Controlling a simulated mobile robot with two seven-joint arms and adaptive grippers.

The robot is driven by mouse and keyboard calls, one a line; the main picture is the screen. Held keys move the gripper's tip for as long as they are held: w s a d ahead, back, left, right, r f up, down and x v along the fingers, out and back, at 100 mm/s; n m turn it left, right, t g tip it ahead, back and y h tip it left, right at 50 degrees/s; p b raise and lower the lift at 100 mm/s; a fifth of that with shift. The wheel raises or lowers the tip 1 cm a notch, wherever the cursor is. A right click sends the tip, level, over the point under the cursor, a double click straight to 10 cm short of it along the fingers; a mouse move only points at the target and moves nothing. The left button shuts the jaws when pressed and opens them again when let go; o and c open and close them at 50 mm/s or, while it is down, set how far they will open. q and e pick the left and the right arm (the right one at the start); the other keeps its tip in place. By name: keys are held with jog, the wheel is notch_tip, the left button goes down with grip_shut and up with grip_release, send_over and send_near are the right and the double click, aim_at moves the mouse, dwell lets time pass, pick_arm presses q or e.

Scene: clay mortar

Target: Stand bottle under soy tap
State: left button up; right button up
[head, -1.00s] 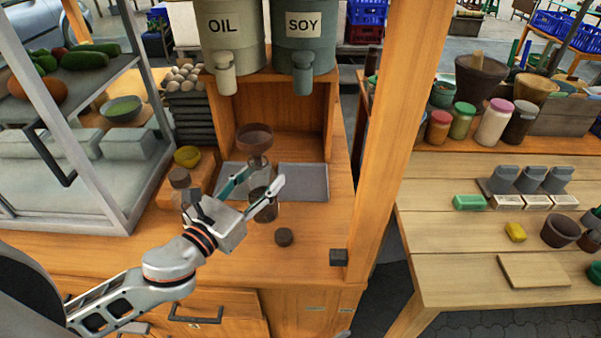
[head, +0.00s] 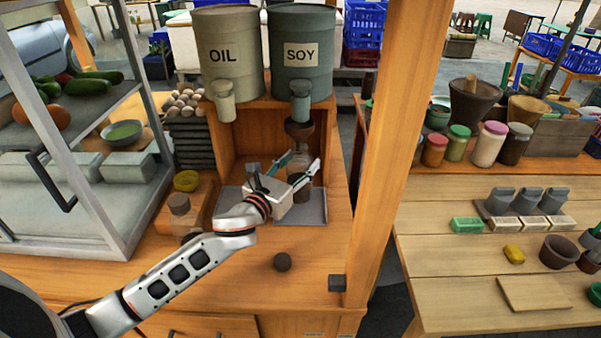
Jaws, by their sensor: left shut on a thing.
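My left gripper (head: 301,164) reaches in from the left and is shut on a dark see-through bottle (head: 299,186). A brown funnel (head: 299,129) sits in the bottle's mouth. The bottle is upright, over the right grey tray (head: 312,213); I cannot tell whether its base touches the tray. The soy container (head: 301,52) stands above, with its tap (head: 301,105) pointing down. The funnel's rim is just below the tap in the picture. My fingers hide part of the bottle. My right gripper is not in view.
The oil container (head: 224,52) with its tap (head: 225,106) stands left of the soy one. A wooden post (head: 398,150) stands at right, a glass case (head: 75,150) at left.

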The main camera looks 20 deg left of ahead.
aim_at(301, 174)
pick_arm(q)
jog(key=shift+w+d, duration=0.15)
jog(key=shift+w, duration=0.25)
jog(key=shift+f+b, duration=0.5)
jog(key=shift+f, duration=1.15)
jog(key=shift+f, duration=0.2)
jog(key=o, duration=1.4)
jog(key=shift+s, duration=0.1)
jog(key=shift+r, duration=0.25)
jog(key=v, duration=1.2)
